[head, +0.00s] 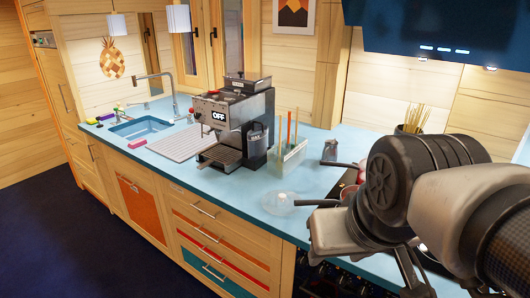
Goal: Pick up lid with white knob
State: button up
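A clear, pale round lid (278,203) is on the blue counter near its front edge, in the middle of the head view. A white knob on it cannot be made out clearly at this size. My gripper (315,184) reaches in from the right with its two dark fingers spread apart and nothing visible between them. The nearer fingertip overlaps the right side of the lid in the picture. I cannot tell whether it touches the lid or is above it.
A coffee machine (228,118) stands behind and left of the lid. A pale holder with upright utensils (288,157) and a small grey canister (330,150) stand behind it. A drying mat (184,143) and sink (142,128) are farther left. The counter's front strip left of the lid is clear.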

aim_at(279, 203)
jog(key=z, duration=0.65)
jog(key=i+j+z, duration=0.1)
jog(key=j, duration=0.3)
jog(key=i+j+z, duration=0.1)
jog(key=j, duration=0.3)
jog(key=i+j+z, duration=0.15)
jog(key=j, duration=0.25)
jog(key=i+j+z, duration=0.1)
jog(key=i+j, duration=0.15)
jog(key=j, duration=0.15)
jog(key=i+j+z, duration=0.1)
jog(key=j, duration=0.35)
jog(key=j+z, duration=0.1)
jog(key=j, duration=0.35)
jog(key=i, duration=0.05)
